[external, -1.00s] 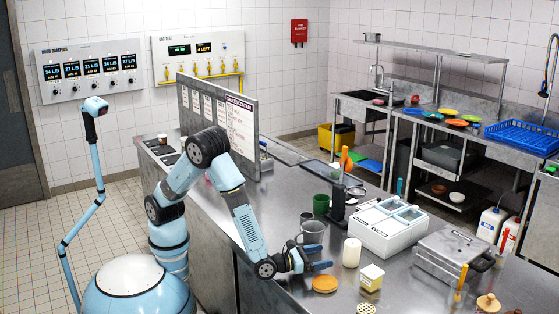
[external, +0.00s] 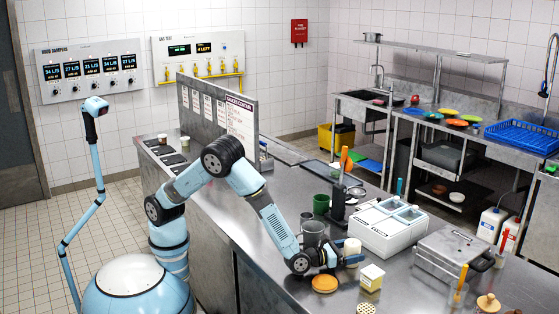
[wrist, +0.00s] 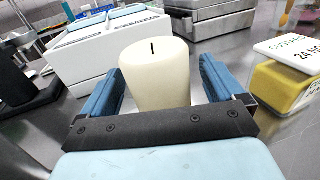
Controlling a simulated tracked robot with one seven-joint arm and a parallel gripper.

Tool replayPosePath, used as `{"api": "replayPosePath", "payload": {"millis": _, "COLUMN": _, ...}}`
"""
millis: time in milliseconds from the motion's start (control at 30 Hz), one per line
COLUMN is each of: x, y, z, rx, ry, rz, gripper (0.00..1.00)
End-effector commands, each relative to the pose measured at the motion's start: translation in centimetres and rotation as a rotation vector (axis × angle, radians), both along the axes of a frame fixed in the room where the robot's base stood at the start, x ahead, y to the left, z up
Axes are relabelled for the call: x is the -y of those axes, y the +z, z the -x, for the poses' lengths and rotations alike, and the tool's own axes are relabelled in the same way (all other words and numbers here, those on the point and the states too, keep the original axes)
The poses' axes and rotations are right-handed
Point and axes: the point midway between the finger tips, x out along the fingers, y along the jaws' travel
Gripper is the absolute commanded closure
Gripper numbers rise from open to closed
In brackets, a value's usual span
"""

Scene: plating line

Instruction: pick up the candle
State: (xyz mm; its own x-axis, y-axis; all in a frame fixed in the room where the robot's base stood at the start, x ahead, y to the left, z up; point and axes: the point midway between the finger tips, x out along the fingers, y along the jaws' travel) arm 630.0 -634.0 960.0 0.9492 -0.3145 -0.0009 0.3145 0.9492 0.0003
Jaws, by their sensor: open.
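The candle (wrist: 160,75) is a cream cylinder with a dark wick, standing upright on the steel counter. In the wrist view it stands between the two blue fingers of my gripper (wrist: 163,88), with a narrow gap showing at the fingers. My gripper is open and level around the candle. In the external view the candle (external: 352,248) is at the end of my gripper (external: 345,258), and its lower part is partly hidden by a finger.
A white box with lids (external: 385,232) stands just behind the candle. A yellow and white block (external: 372,276) is close on the right. An orange disc (external: 325,284) lies in front. A grey mug (external: 313,232) and green cup (external: 321,204) stand to the left.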

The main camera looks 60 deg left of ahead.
Motion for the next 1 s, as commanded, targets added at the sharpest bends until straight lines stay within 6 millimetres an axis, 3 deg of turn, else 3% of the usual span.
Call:
{"api": "replayPosePath", "payload": {"millis": 333, "x": 0.16, "y": 0.03, "z": -0.58, "rx": 0.000, "ry": 0.000, "rz": 0.000, "gripper": 0.07}}
{"api": "replayPosePath", "payload": {"millis": 1000, "x": 0.17, "y": 0.08, "z": -0.57, "rx": 0.001, "ry": 0.000, "rz": 0.001, "gripper": 0.70}}
